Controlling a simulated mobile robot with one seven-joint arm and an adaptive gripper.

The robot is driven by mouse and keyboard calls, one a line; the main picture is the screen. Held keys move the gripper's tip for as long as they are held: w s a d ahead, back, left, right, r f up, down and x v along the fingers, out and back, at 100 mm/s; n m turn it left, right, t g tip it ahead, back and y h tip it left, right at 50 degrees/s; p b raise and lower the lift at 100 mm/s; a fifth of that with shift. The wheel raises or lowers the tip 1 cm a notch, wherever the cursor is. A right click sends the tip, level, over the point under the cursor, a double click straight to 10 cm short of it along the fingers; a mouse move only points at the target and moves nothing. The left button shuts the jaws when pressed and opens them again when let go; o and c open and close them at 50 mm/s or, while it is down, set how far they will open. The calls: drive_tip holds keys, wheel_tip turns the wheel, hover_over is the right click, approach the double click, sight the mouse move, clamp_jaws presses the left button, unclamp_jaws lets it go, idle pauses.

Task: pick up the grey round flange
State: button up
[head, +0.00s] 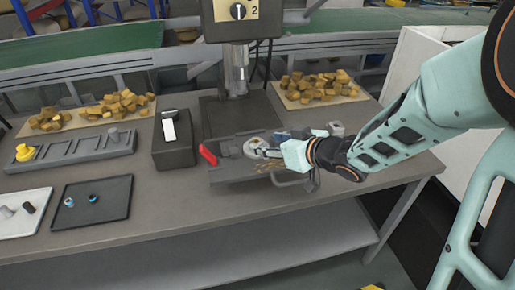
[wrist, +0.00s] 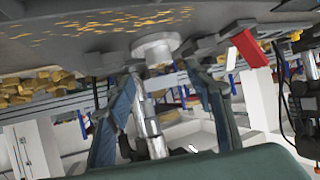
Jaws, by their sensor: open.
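The grey round flange (head: 256,147) sits in the dark fixture (head: 232,175) under the machine head, in the middle of the bench. In the wrist view, which looks upside down, the flange (wrist: 155,48) shows as a pale stepped disc on a dark surface. My gripper (head: 275,153) comes in from the right, close to the flange in the head view. In the wrist view my gripper (wrist: 170,73) is open, with its two fingers apart and the flange framed just beyond the tips. Whether the fingers touch the flange cannot be told.
A red clamp handle (head: 208,154) stands left of the flange. A black box (head: 173,140) is further left, beside a grey slotted rack (head: 72,149). A dark tray (head: 92,202) and a white tray (head: 22,212) lie front left. The machine column (head: 235,70) rises behind.

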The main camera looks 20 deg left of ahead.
sight(258, 142)
drive_tip(key=b+x, duration=0.1)
drive_tip(key=x, duration=0.4)
drive_tip(key=shift+a+f, duration=0.1)
drive_tip(key=shift+f, duration=0.2)
drive_tip(key=shift+r, duration=0.1)
clamp_jaws()
